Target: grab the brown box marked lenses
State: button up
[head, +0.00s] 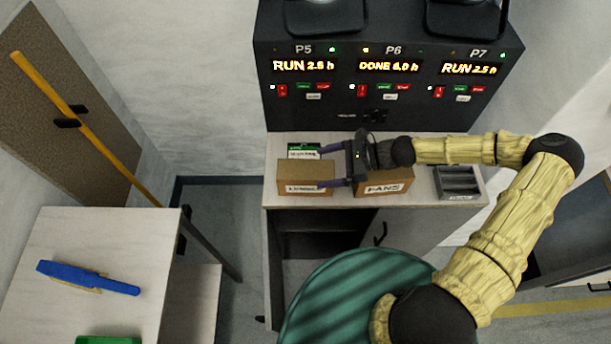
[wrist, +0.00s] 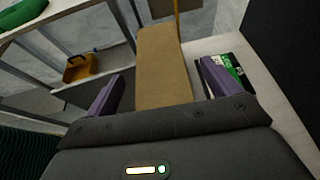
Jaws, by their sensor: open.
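The brown box marked lenses (head: 303,172) stands at the left end of the light counter; its front label is partly covered by a finger. My gripper (head: 325,166) reaches in from the right with its purple fingers apart, one toward the box's front side and one toward its back. In the wrist view the brown box (wrist: 163,65) lies between the two open fingers of my gripper (wrist: 160,88), with a gap on the left finger's side. The near end of the box is hidden by the gripper body. I cannot tell whether either finger touches it.
A brown box marked fans (head: 385,183) stands just right, below my wrist. A green-and-white box (head: 304,150) sits close behind the lenses box. A grey tray (head: 458,182) is farther right. The dark charger panel (head: 390,100) rises behind. A left table (head: 60,235) holds a blue item.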

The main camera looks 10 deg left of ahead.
aim_at(311, 169)
jog(key=p+x, duration=0.1)
jog(key=x, duration=0.3)
dwell(0.4)
jog(key=shift+c, duration=1.3)
jog(key=shift+s, duration=0.1)
jog(key=c, duration=1.4)
jog(key=shift+r, duration=0.15)
